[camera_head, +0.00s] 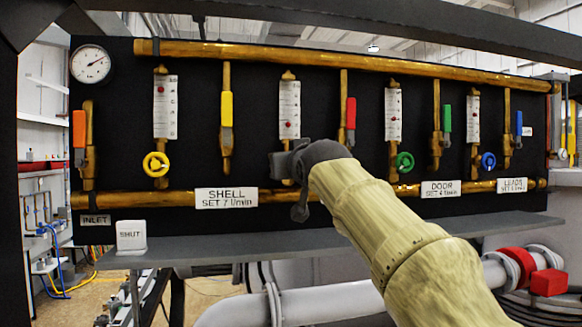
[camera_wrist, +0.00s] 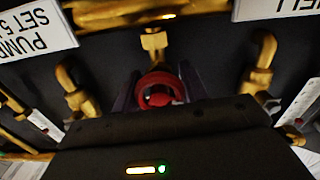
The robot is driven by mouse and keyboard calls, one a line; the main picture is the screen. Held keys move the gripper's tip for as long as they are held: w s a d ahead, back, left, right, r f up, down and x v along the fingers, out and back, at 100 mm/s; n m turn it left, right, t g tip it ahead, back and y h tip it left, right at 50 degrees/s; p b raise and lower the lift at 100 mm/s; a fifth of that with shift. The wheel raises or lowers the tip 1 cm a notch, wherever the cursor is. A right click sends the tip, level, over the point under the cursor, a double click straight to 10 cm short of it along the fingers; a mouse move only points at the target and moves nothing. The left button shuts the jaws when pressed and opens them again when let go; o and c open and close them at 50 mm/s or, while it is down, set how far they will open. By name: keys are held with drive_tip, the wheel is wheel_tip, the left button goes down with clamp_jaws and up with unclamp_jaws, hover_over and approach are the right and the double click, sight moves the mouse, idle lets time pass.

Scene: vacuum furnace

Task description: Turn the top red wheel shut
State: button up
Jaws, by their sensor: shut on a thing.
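The red wheel (camera_wrist: 160,90) shows in the wrist view on a brass valve stem, between the two dark fingers of my gripper (camera_wrist: 158,84). The fingers are on either side of the wheel, shut on it. In the head view my gripper (camera_head: 285,162) is at the panel, below the second white flow gauge (camera_head: 290,109) from the left. There the gripper and wrist hide the red wheel. How far the wheel is turned cannot be told.
A yellow wheel (camera_head: 155,164) is to the left; a green wheel (camera_head: 403,162) and a blue wheel (camera_head: 488,160) are to the right. Brass pipes with coloured levers, such as the red lever (camera_head: 350,113), flank my gripper. A grey shelf (camera_head: 200,254) juts out below.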

drive_tip(key=m, duration=0.4)
drive_tip(key=m+b, duration=0.1)
drive_tip(key=m, duration=0.8)
drive_tip(key=shift+w+f, duration=0.1)
drive_tip(key=shift+f, duration=0.15)
drive_tip(key=shift+m, duration=0.4)
drive_tip(key=o, duration=1)
drive_tip(key=shift+r, duration=0.1)
